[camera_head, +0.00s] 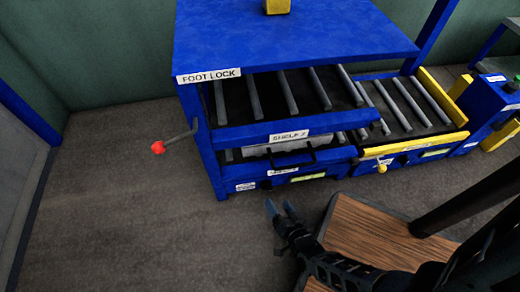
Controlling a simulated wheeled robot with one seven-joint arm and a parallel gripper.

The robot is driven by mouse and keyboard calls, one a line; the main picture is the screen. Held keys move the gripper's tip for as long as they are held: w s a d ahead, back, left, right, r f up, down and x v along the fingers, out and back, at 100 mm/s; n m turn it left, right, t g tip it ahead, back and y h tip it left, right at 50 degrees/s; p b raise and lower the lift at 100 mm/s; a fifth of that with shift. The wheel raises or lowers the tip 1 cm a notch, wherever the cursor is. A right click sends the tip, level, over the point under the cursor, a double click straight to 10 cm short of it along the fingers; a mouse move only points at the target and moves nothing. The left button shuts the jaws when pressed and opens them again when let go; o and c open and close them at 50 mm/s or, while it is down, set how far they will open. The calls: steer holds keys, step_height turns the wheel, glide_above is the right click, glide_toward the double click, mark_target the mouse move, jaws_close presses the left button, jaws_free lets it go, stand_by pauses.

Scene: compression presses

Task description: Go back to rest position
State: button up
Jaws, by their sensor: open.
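My gripper (280,212) is in the lower middle of the head view, with its two bluish fingertips pointing up toward the blue rack. It is open, and no object shows between the fingers. It appears apart from the blue rack (205,150), in front of its lower drawer. My dark arm runs from it to the lower right.
The rack has a roller shelf (259,134) labelled "SHELF 2" and a drawer with a black handle (293,158). A red-knobbed lever (158,147) sticks out left. A yellow-edged roller table (415,143) adjoins at right. Grey floor (120,220) is clear at left.

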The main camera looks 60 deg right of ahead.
steer(key=s+a+r+n+t+y, duration=0.2)
steer(key=s+a+r+n+y, duration=0.3)
steer(key=a+r, duration=0.5)
steer(key=s+a+r+n+y+p, duration=0.1)
steer(key=r+n+p, duration=0.4)
steer(key=r+p, duration=1.1)
steer(key=s+a+r+n+t+y+p, duration=0.1)
steer(key=r+p, duration=1.5)
steer(key=r, duration=3.4)
steer(key=s+n+y, duration=0.2)
steer(key=s+n, duration=0.1)
steer(key=n, duration=0.1)
steer(key=shift+a+t+p, duration=0.3)
steer(key=shift+a+p, duration=0.05)
steer(key=shift+p, duration=0.05)
steer(key=shift+o, duration=0.2)
steer(key=shift+s+f, duration=0.1)
